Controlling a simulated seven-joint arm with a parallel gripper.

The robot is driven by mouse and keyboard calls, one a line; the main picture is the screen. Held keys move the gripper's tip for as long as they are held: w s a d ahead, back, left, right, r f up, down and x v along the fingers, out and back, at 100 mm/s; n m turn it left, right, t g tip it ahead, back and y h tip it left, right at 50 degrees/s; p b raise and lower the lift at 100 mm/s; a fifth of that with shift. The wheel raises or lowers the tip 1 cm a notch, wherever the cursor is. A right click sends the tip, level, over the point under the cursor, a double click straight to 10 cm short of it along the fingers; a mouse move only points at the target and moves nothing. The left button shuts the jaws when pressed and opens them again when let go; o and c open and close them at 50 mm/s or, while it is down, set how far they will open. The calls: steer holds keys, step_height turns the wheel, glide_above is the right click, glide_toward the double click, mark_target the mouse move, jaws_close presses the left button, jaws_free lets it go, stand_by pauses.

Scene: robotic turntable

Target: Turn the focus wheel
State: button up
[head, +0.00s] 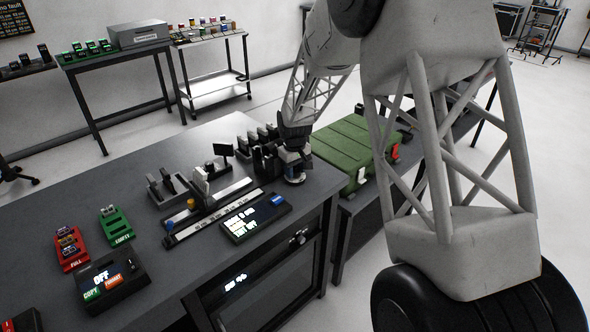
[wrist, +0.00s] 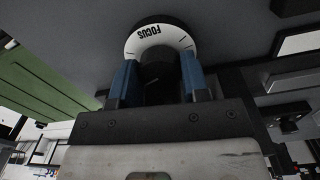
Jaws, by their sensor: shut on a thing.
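The focus wheel (wrist: 158,30) is a round black part with a white ring marked FOCUS and tick marks. In the wrist view it is at the top centre, with the lettering upside down. My gripper (wrist: 160,72) has blue fingers, one on each side of the wheel, and is shut on it. In the head view my gripper (head: 291,165) is low at the right end of the dark table, and the white-ringed focus wheel (head: 295,180) shows just below it. My fingers and the dark wrist hide part of the wheel.
A rail with a scale (head: 215,217) and upright holders is left of my gripper. A display panel (head: 256,217) lies in front of it. A green case (head: 350,150) stands close on the right. Red (head: 70,248) and green (head: 116,226) trays are at the far left.

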mark_target(295, 170)
steer(key=o, duration=0.9)
steer(key=shift+o, duration=0.2)
steer(key=shift+r, duration=0.15)
steer(key=shift+r, duration=3.75)
